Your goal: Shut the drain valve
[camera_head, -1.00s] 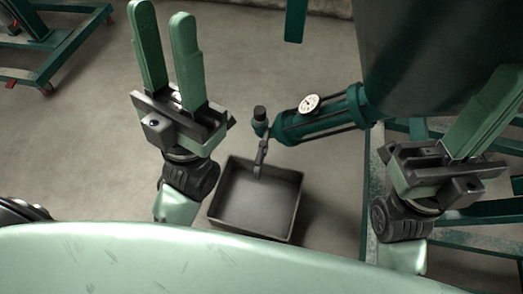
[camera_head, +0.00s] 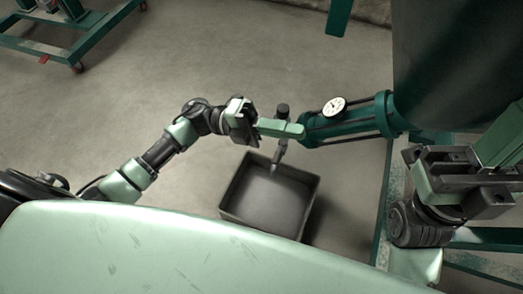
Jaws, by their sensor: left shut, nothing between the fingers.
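The drain valve sits at the end of a teal pipe (camera_head: 352,127) that comes out of the dark tank (camera_head: 440,60). Its dark lever (camera_head: 279,156) slants down over the tray, and a dark knob (camera_head: 283,109) shows above. My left gripper (camera_head: 301,131) is shut and empty. Its green fingers point right and lie across the valve between knob and lever, hiding part of it. I cannot tell whether they touch it. My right gripper (camera_head: 513,125) is at the right edge, away from the valve; its fingertips are partly cut off.
A dark square tray (camera_head: 230,203) stands on the floor below the valve. A round white gauge (camera_head: 334,106) sits on the pipe. Teal stand legs (camera_head: 384,215) are under the tank. A teal wheeled frame (camera_head: 95,40) is at the far left. The floor between is clear.

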